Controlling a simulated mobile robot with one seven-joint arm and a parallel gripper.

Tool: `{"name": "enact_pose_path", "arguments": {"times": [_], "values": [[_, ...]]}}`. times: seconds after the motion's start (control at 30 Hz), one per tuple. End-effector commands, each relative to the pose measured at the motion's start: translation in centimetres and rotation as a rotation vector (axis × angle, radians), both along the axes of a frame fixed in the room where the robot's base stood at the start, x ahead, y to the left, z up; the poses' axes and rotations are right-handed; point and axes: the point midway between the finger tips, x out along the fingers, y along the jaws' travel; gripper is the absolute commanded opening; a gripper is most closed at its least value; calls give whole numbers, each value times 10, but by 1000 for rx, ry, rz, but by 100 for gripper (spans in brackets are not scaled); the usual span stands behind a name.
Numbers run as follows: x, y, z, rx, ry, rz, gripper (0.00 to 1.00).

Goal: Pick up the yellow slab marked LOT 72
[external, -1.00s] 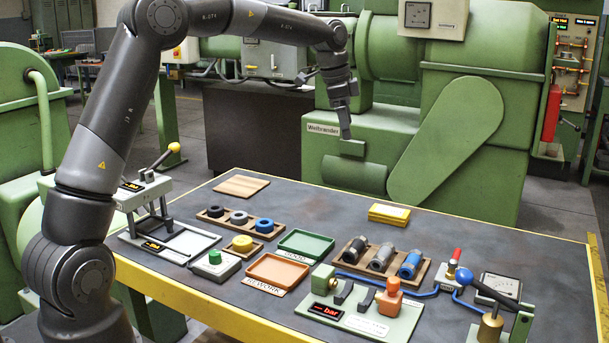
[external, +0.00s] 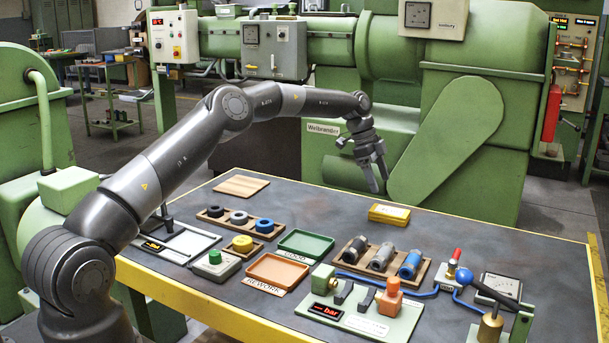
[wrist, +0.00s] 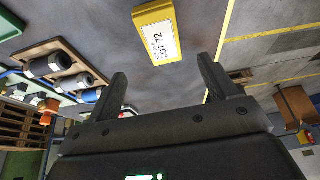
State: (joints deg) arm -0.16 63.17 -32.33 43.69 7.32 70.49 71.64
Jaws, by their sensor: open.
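The yellow slab (external: 389,214) lies flat near the far edge of the dark table. In the wrist view the slab (wrist: 143,22) shows a white label (wrist: 161,43) reading LOT 72, ahead of my fingers. My gripper (external: 378,191) hangs above and slightly left of the slab, apart from it, fingers pointing down. In the wrist view my gripper (wrist: 162,85) has its two fingers spread with nothing between them.
A wooden rack (external: 346,264) with dark, grey and blue fittings stands in front of the slab. A green tray (external: 306,246) and an orange tray (external: 278,272) lie to the left. The tabletop (external: 470,240) right of the slab is clear.

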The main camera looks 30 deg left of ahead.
Motion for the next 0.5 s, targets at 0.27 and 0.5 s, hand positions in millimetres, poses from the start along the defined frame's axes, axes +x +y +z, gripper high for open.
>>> {"name": "enact_pose_path", "arguments": {"times": [0.27, 0.5], "values": [[0, -16, -38, 1, 1, 0, 78], [2, -23, -59, 0, 1, 1, 78]]}}
